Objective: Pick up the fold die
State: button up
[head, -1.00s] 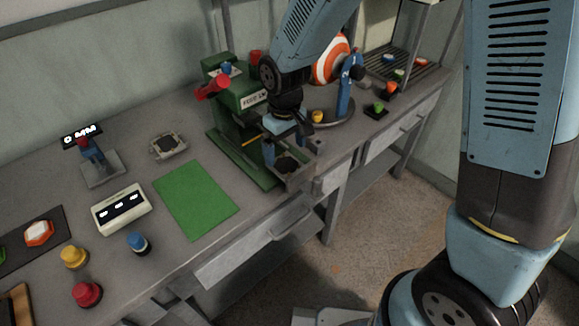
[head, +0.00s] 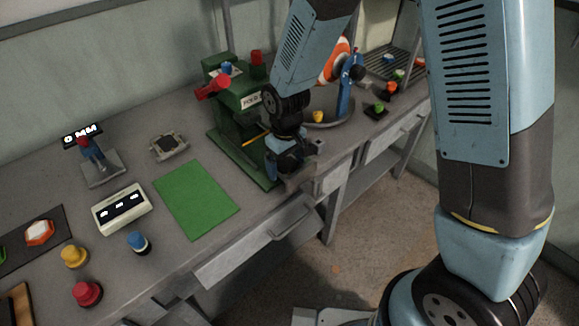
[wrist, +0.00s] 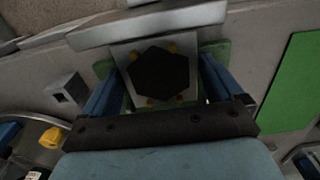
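The fold die appears to be the grey plate with a dark hexagonal recess and yellow pins (wrist: 128,62) in the wrist view. It lies at the front of the green press (head: 226,148), whose sign is partly covered by my arm. My gripper (head: 288,172) is low over this spot and hides most of the plate in the head view. In the wrist view its two blue fingers (wrist: 164,72) stand apart, one on each side of the plate. A narrow gap seems to show on the right; contact on the left cannot be told.
Another grey plate with a dark recess (head: 168,146) lies left of the press. A green mat (head: 196,200), a display box (head: 121,208) and coloured knobs (head: 137,242) stand on the left. A blue stand (head: 345,95) is close on the right. Drawers (head: 255,250) line the bench front.

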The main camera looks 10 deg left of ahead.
jog(key=c, duration=0.9)
jog(key=shift+r, duration=0.1)
